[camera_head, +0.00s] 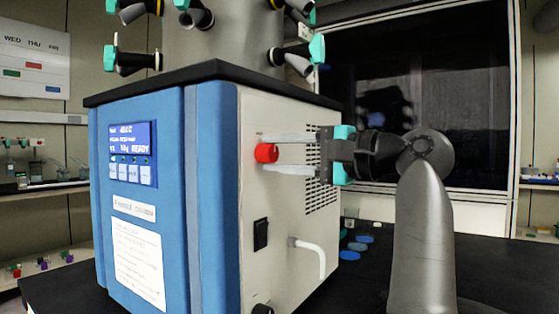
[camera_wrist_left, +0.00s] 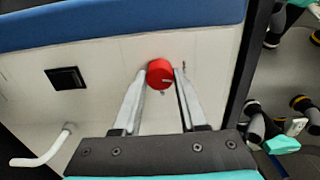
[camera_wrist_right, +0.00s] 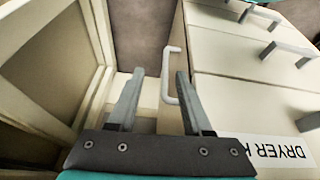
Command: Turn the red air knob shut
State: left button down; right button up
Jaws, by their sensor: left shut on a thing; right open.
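The red air knob (camera_head: 266,153) sticks out of the pale side wall of the blue freeze dryer (camera_head: 210,190), high up and near its front edge. My left gripper (camera_head: 272,154) reaches in from the right, with one finger above the knob and one below. In the left wrist view the red knob (camera_wrist_left: 160,75) sits between the fingertips, and the left gripper (camera_wrist_left: 162,73) is shut on it. A light mark shows on the knob's face. My right gripper (camera_wrist_right: 160,72) is open and empty, away from the dryer; it is not seen in the head view.
On the same side wall are a black switch (camera_head: 260,234), a white bent pipe (camera_head: 312,255) and a vent grille (camera_head: 320,190). Blue discs (camera_head: 355,245) lie on the black bench behind. Drawers with handles (camera_wrist_right: 250,70) and a "DRYER" label face my right gripper.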

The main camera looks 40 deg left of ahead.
pick_arm(q)
jog(key=shift+n, duration=1.1)
pick_arm(e)
jog(key=shift+r, duration=0.65)
pick_arm(q)
jog(key=shift+c, duration=2.2)
grip_release()
pick_arm(e)
jog(key=shift+r, duration=0.1)
pick_arm(q)
jog(key=shift+d, duration=0.25)
jog(key=w+d+p, duration=0.1)
jog(key=d+p, duration=0.3)
jog(key=d, duration=1)
jog(key=shift+w+d, duration=0.3)
jog(key=shift+d, duration=0.05)
pick_arm(e)
notch_tip(320, 180, down, 9)
jog(key=s+g, duration=0.1)
jog(key=shift+s, duration=0.2)
jog(key=shift+d, duration=0.1)
